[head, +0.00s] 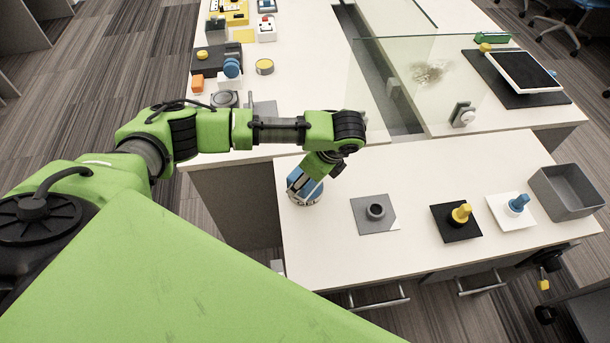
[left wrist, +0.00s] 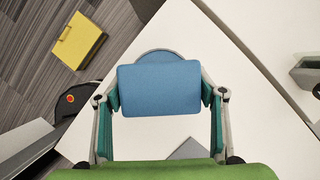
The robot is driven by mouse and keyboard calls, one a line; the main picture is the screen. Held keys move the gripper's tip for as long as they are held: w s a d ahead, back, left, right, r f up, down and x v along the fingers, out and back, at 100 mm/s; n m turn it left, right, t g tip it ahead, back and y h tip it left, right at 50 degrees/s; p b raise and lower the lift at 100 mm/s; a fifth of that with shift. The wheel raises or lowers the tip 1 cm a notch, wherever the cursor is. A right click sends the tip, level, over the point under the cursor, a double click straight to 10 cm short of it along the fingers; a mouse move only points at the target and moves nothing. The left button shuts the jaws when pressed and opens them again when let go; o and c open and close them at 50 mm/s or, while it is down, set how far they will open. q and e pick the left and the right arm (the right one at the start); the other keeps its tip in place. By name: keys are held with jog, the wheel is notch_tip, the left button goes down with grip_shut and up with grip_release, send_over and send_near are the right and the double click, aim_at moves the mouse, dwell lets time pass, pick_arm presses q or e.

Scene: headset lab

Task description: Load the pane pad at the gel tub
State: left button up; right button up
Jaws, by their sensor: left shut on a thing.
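My left gripper (head: 305,190) is low over the left part of the near table. In the left wrist view, my left gripper (left wrist: 160,92) is shut on a blue block-shaped piece, which I take to be the pane pad (left wrist: 160,88). A round grey-rimmed thing, likely the gel tub (left wrist: 158,54), shows just behind the blue piece. In the head view the tub (head: 306,201) is mostly hidden under the gripper. The pad's lower face is hidden, so I cannot tell whether it touches the tub. My right gripper is not in view.
A grey mat with an empty ring (head: 376,211) lies to the right. A yellow-handled tool (head: 461,213) and a blue-handled tool (head: 518,203) stand beyond it, then a grey bin (head: 567,196). A smudged glass pane (head: 400,75) stands behind. Bare tabletop lies in front.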

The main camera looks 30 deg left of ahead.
pick_arm(q)
jog(key=shift+s+f+p, duration=0.1)
jog(key=shift+f+p, duration=0.05)
jog(key=shift+p, duration=0.2)
dwell(1.3)
notch_tip(320, 180, up, 7)
jog(key=p, duration=0.8)
jog(key=shift+p, duration=0.35)
dwell(0.5)
jog(key=shift+d+r+n, duration=0.15)
jog(key=shift+r+n, duration=0.25)
jog(key=shift+r, duration=0.05)
jog(key=s+d+r+n+g+h+b, duration=0.2)
jog(key=s+r+n, duration=0.4)
jog(key=r+n, duration=0.2)
jog(key=s+d+r+n+g+h+b, duration=0.2)
jog(key=s+d+r+n+g, duration=0.1)
jog(key=s+r+n, duration=0.3)
notch_tip(320, 180, up, 3)
jog(key=n, duration=0.4)
jog(key=shift+f+n+h, duration=0.15)
jog(key=shift+n+h, duration=0.15)
jog(key=shift+n, duration=0.1)
